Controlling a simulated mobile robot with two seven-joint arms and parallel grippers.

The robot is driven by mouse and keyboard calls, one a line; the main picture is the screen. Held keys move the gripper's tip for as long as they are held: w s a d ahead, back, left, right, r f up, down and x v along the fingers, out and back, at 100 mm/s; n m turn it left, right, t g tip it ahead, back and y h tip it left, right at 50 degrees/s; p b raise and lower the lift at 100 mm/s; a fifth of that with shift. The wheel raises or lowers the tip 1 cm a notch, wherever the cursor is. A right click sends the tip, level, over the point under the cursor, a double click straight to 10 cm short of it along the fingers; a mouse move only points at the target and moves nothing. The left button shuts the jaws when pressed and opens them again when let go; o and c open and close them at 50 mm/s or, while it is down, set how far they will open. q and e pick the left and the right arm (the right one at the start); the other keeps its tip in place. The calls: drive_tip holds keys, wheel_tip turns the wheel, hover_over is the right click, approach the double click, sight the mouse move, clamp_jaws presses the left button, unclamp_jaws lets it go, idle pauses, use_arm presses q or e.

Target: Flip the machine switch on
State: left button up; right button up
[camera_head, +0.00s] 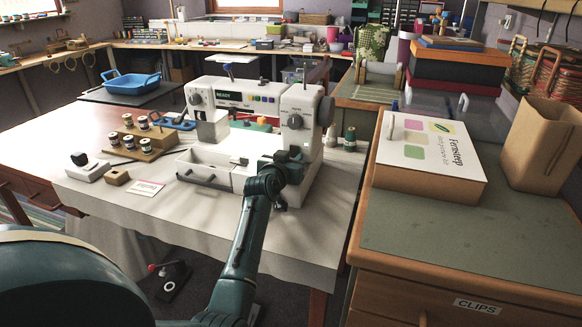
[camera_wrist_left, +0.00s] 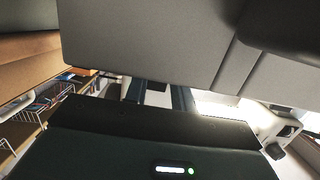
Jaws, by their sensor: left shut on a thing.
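The white sewing machine (camera_head: 262,101) stands on the cloth-covered table, with a dark screen (camera_head: 232,95) showing green lettering that looks like READY. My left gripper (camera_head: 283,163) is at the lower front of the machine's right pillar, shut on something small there. It sits where a machine switch could be, but the gripper hides the switch, so its position cannot be told. In the left wrist view a large grey surface fills the top, and the fingertips are not clear. My right gripper is not in view.
An open white drawer (camera_head: 203,171) juts out left of my gripper. A spool rack (camera_head: 140,142) and a blue basket (camera_head: 131,83) stand further left. A green spool (camera_head: 350,138) stands right of the machine. A box (camera_head: 430,158) and paper bag (camera_head: 545,143) occupy the right-hand cabinet.

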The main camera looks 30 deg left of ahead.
use_arm(q)
drive_tip(key=shift+t, duration=0.3)
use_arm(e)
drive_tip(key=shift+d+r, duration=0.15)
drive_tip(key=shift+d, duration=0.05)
use_arm(q)
drive_tip(key=o, duration=1)
drive_tip(key=shift+s+d, duration=0.1)
drive_tip(key=shift+s, duration=0.45)
drive_tip(key=p+v, duration=0.1)
drive_tip(key=v, duration=1.1)
drive_tip(key=shift+d+p, duration=0.1)
drive_tip(key=shift+p, duration=0.3)
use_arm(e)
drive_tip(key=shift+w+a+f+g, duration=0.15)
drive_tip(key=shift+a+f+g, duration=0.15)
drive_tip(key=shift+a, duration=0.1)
